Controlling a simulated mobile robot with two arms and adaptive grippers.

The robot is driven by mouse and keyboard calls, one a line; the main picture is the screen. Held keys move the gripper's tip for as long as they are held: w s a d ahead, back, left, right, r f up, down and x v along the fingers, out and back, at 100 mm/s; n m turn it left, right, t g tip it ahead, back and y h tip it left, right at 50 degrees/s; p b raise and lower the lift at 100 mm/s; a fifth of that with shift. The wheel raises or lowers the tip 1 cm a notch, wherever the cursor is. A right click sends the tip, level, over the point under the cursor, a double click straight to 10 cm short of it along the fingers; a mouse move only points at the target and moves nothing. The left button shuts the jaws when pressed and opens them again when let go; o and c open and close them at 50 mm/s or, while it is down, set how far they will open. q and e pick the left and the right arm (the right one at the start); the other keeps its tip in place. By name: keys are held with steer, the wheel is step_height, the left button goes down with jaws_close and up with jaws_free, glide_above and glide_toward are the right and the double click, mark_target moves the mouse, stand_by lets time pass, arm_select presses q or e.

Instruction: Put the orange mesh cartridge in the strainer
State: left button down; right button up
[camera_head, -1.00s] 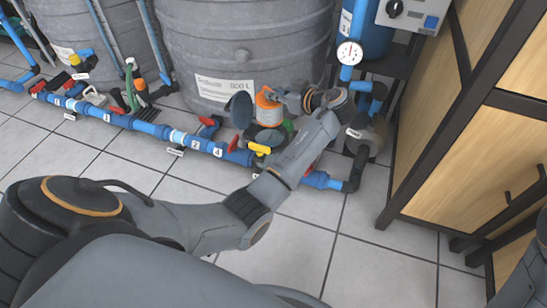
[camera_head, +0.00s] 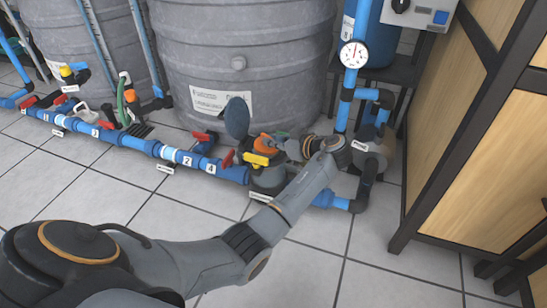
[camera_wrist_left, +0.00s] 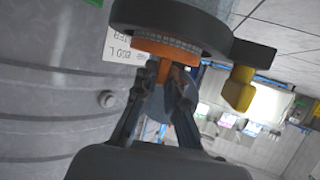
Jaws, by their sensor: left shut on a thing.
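The orange mesh cartridge (camera_head: 266,144) shows only its orange top in the head view, at the mouth of the strainer (camera_head: 268,178). Its lower part is hidden. The strainer is a dark housing on the blue pipe, with a yellow latch (camera_head: 256,159) and a round dark lid (camera_head: 237,117) standing open. My left gripper (camera_head: 285,147) comes from the right and is shut on the cartridge. In the left wrist view the fingers (camera_wrist_left: 163,72) hold the orange part (camera_wrist_left: 165,48), with the dark strainer rim (camera_wrist_left: 172,14) just beyond. My right gripper is not in view.
A large grey tank (camera_head: 240,60) stands close behind the strainer. The blue pipe (camera_head: 130,140) with red valve handles runs left. A pressure gauge (camera_head: 354,54) on a vertical pipe and a wooden cabinet (camera_head: 480,150) are on the right. The tiled floor in front is clear.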

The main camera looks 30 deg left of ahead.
mark_target(277, 153)
arm_select(q)
step_height(277, 153, down, 4)
steer(key=b, duration=0.3)
steer(key=shift+r, duration=0.15)
steer(key=shift+f, duration=0.55)
